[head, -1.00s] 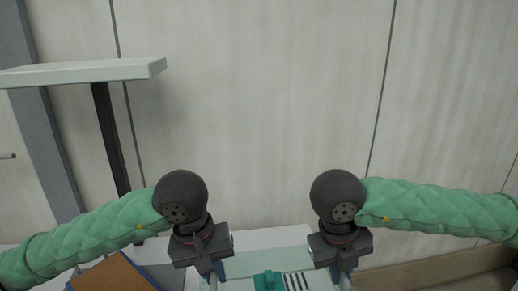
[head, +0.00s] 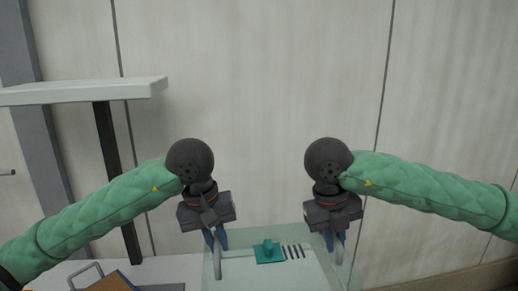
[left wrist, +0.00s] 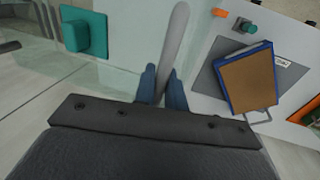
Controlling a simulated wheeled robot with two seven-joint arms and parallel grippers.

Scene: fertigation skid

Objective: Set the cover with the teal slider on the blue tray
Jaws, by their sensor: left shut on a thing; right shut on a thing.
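The cover (head: 294,268) is a pale, partly see-through panel with a teal slider (head: 268,252) and dark stripes beside it. My left gripper (head: 218,243) is shut on the grey handle at its left side; the left wrist view shows this handle (left wrist: 177,40) between the blue fingers (left wrist: 162,85). My right gripper (head: 334,243) is shut on the handle at its right side. The slider also shows in the left wrist view (left wrist: 88,34). A blue-edged tray with a brown face (left wrist: 248,82) lies to the right there; in the head view only its corner shows (head: 112,283).
The tray lies on a grey patch (left wrist: 287,72) of a white worktop (head: 165,272), near a wire handle (head: 86,273) and small orange and teal parts (left wrist: 246,26). A raised pale shelf (head: 85,92) on a dark post stands at left. A panelled wall closes the back.

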